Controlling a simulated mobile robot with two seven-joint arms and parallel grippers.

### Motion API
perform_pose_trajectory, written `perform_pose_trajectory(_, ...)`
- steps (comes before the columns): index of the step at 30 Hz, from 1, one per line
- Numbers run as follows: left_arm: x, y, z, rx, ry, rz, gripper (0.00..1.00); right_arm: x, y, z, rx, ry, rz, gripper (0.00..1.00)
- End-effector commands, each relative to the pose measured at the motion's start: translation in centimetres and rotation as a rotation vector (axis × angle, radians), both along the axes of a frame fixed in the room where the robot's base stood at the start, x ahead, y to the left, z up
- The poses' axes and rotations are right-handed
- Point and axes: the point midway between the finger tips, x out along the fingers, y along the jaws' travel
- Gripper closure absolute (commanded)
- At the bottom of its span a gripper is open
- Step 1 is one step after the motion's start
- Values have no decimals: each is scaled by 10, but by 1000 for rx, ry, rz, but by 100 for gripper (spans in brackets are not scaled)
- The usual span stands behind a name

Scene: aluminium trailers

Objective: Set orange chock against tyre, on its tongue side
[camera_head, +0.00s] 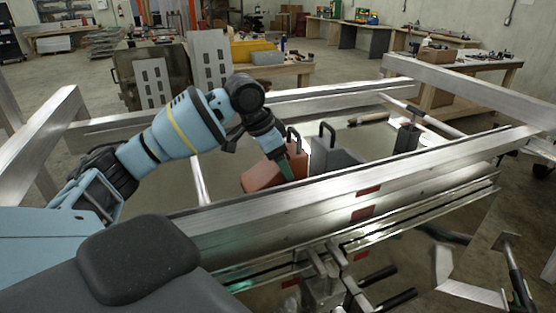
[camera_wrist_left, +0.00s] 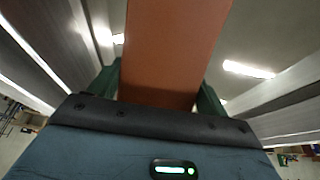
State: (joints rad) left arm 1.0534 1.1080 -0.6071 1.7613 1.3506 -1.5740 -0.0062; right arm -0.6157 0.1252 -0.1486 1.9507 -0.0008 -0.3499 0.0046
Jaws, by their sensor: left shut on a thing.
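The orange chock (camera_head: 262,177), a reddish-orange block with a black handle, is inside the trailer frame behind the near aluminium rail in the head view. My left gripper (camera_head: 286,166) reaches over from the left and points down at its right end. In the left wrist view, the orange chock (camera_wrist_left: 175,50) fills the space between the green fingers of my left gripper (camera_wrist_left: 158,88), which is shut on it. The near rail hides the chock's lower edge, and I cannot tell whether it touches the surface below. No tyre can be made out. My right gripper is not in view.
A grey chock (camera_head: 336,157) with a black handle stands right of the orange one. Another dark handled block (camera_head: 407,138) is farther right. The near aluminium rail (camera_head: 330,205) crosses in front. Workbenches (camera_head: 350,38) stand far behind.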

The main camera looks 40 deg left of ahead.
Motion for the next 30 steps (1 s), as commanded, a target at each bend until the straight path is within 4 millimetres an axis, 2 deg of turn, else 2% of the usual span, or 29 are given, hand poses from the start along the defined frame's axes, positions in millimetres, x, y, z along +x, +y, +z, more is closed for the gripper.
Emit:
perform_pose_trajectory(2,0,0,1,-1,-6,0,64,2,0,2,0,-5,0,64)
perform_pose_trajectory(3,0,0,-1,0,-2,0,22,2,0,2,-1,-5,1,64)
perform_pose_trajectory(8,0,0,-1,-1,-2,0,1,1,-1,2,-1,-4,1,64)
perform_pose_trajectory(17,0,0,-2,0,0,0,1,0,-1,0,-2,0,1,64)
perform_pose_trajectory(23,0,1,-6,0,7,1,1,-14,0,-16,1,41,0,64)
perform_pose_trajectory(24,-3,2,6,-1,2,1,1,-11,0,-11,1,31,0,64)
perform_pose_trajectory(30,-14,6,44,-1,-5,0,1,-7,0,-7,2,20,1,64)
